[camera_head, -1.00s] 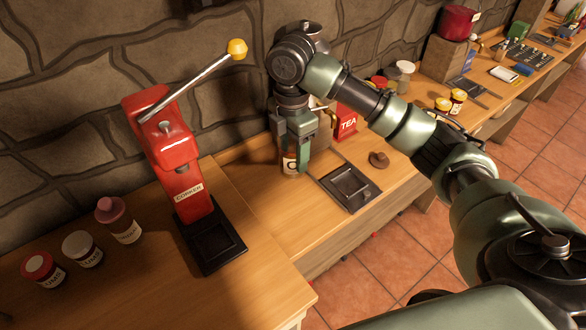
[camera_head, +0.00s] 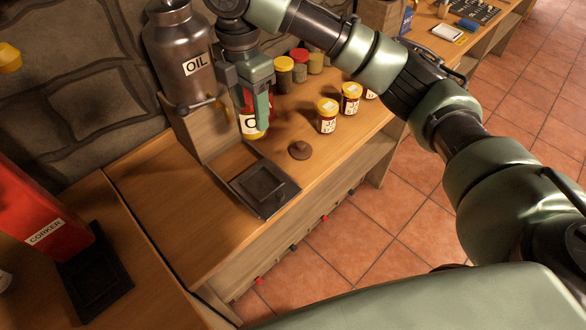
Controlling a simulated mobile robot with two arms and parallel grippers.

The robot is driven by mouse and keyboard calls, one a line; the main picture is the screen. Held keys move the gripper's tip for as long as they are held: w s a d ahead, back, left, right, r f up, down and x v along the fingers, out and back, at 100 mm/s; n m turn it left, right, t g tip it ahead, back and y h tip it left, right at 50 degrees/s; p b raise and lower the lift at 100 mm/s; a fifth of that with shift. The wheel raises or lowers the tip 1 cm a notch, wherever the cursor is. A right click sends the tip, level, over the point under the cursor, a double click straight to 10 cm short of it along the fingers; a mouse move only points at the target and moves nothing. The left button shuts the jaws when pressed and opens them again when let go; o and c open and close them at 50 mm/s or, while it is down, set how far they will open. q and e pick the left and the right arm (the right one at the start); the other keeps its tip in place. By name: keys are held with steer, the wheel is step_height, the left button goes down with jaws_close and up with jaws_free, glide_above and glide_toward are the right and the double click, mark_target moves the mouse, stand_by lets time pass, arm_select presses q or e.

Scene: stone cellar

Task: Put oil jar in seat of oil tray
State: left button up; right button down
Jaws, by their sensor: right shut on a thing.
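My right gripper (camera_head: 252,101) is shut on a small jar (camera_head: 251,124). The jar's white label shows the letter O and its base looks yellow; its upper part is hidden by the fingers. The jar looks upright, in front of the wooden stand of the dark metal can (camera_head: 181,58) labelled OIL. The dark square oil tray (camera_head: 264,186) lies on the counter, nearer to me than the jar, and looks empty. The jar appears apart from the tray; I cannot tell whether it touches the counter. My left gripper is out of view.
A brown lid-like knob (camera_head: 300,150) lies right of the tray. Yellow-lidded jars (camera_head: 327,117) stand further right, with more jars (camera_head: 300,66) behind. The red corker (camera_head: 32,215) and its black base are at the left. The counter left of the tray is bare.

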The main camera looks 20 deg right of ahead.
mark_target(253, 128)
steer(key=shift+d+f, duration=0.1)
step_height(253, 128, down, 5)
steer(key=shift+s+p, duration=0.1)
steer(key=shift+p, duration=0.3)
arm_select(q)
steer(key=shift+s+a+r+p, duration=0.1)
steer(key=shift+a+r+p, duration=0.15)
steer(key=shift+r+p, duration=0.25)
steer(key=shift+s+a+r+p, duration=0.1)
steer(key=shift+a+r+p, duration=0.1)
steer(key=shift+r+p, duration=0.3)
arm_select(e)
steer(key=shift+f, duration=7.3)
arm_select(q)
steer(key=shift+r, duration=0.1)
arm_select(e)
steer(key=shift+f, duration=0.15)
steer(key=c, duration=0.5)
jaws_free()
